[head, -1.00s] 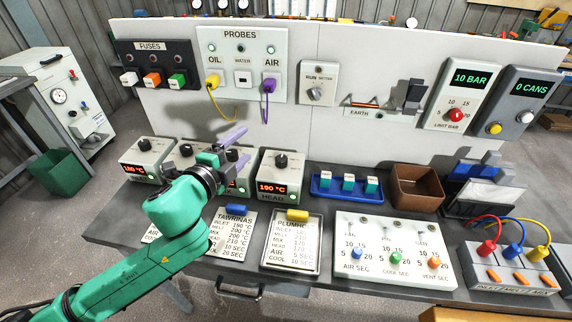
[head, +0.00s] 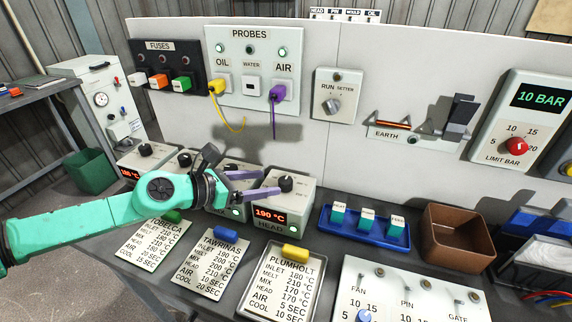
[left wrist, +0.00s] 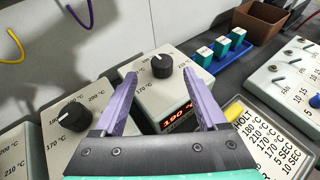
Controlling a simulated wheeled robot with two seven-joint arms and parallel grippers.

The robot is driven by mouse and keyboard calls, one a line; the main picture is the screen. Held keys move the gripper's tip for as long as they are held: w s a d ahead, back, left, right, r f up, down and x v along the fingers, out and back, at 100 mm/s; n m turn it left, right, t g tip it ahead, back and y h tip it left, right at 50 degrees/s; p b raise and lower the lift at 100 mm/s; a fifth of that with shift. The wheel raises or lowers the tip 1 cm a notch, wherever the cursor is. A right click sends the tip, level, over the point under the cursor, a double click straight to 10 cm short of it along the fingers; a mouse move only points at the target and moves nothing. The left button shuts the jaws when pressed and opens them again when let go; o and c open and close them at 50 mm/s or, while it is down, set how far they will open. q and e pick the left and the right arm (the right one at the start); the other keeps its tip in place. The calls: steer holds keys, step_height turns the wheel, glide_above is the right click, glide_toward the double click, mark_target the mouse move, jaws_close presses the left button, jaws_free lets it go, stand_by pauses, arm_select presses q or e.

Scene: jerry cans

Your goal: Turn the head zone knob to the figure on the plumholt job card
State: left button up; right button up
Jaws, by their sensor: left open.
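The head zone box (head: 268,228), labelled HEAD, has a black knob (head: 286,184) on its sloped top and a red display reading 190 °C. In the left wrist view the knob (left wrist: 162,66) sits just beyond the fingertips, between their lines. My left gripper (head: 271,181) is open and empty, its purple fingers pointing at the knob and apart from it. The plumholt job card (head: 279,287) lies in front of the box under a yellow clip; its head line seems to read 170 °C. My right gripper is not in view.
Similar zone boxes (left wrist: 70,140) stand left of the head box, partly behind my arm. A blue tray (head: 364,232) with several teal-and-white blocks and a brown bin (head: 458,240) stand to the right. Other job cards (head: 210,265) lie at the left. A panel (head: 300,120) rises behind.

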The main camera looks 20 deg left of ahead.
mark_target(283, 180)
arm_select(q)
steer(key=w+d+p, duration=0.2)
steer(key=shift+w+d+f+p, duration=0.1)
steer(key=shift+w+p, duration=0.1)
steer(key=shift+p, duration=0.15)
steer(key=x, duration=0.2)
steer(key=p+x, duration=0.1)
steer(key=x, duration=0.1)
steer(key=shift+s+f, duration=0.15)
steer(key=shift+f, duration=0.45)
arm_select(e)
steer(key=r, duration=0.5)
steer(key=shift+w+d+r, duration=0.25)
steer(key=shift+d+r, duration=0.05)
